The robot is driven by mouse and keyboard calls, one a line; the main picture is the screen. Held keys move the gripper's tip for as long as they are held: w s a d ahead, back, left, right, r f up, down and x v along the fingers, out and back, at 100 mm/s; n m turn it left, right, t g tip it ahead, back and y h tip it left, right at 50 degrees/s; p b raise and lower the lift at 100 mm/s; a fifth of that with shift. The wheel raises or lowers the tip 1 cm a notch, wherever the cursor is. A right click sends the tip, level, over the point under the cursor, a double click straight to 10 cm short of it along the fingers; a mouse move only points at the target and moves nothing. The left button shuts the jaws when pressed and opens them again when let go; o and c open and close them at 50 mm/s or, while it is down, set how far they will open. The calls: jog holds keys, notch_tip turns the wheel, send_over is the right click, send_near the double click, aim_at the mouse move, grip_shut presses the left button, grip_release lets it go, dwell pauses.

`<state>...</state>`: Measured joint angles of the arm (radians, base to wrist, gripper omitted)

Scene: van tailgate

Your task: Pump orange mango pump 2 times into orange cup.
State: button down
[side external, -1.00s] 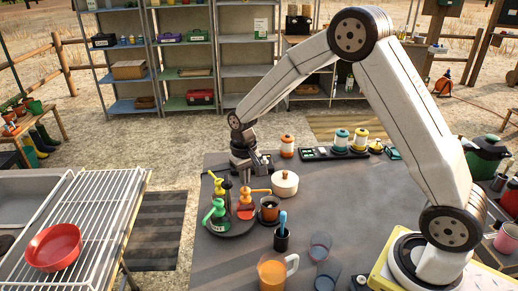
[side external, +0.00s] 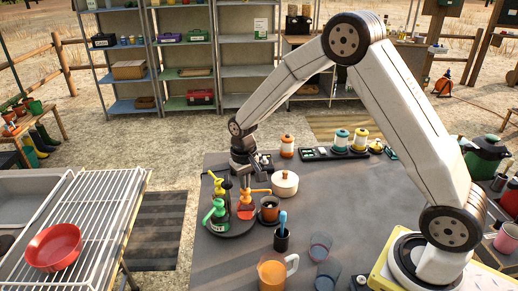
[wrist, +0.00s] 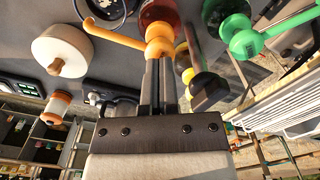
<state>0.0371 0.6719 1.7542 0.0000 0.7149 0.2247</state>
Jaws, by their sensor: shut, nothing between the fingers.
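My gripper (side external: 246,187) is shut and empty, pointing down right over the pump head. In the wrist view the shut fingertips (wrist: 160,57) are at the orange pump head (wrist: 159,40); I cannot tell whether they touch it. Part of the pump body is hidden behind its head there.
A green pump (side external: 216,217) and a yellow-topped pump (side external: 227,188) stand close on the left. A lidded cream pot (side external: 284,184) is behind the cup. The table's right middle is clear.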

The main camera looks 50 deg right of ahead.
jog(key=shift+f, duration=0.9)
jog(key=shift+r, duration=1.75)
jog(key=shift+r, duration=0.1)
jog(key=shift+r, duration=1.95)
jog(key=shift+s, duration=0.1)
jog(key=shift+s+a+r, duration=0.1)
jog(key=shift+s+r, duration=0.05)
jog(key=shift+s, duration=0.4)
jog(key=s+a+n+t, duration=0.1)
jog(key=s+n+t, duration=0.1)
jog(key=s, duration=1.5)
jog(key=shift+a+n+t, duration=0.25)
jog(key=shift+n+t, duration=0.05)
jog(key=shift+n, duration=0.2)
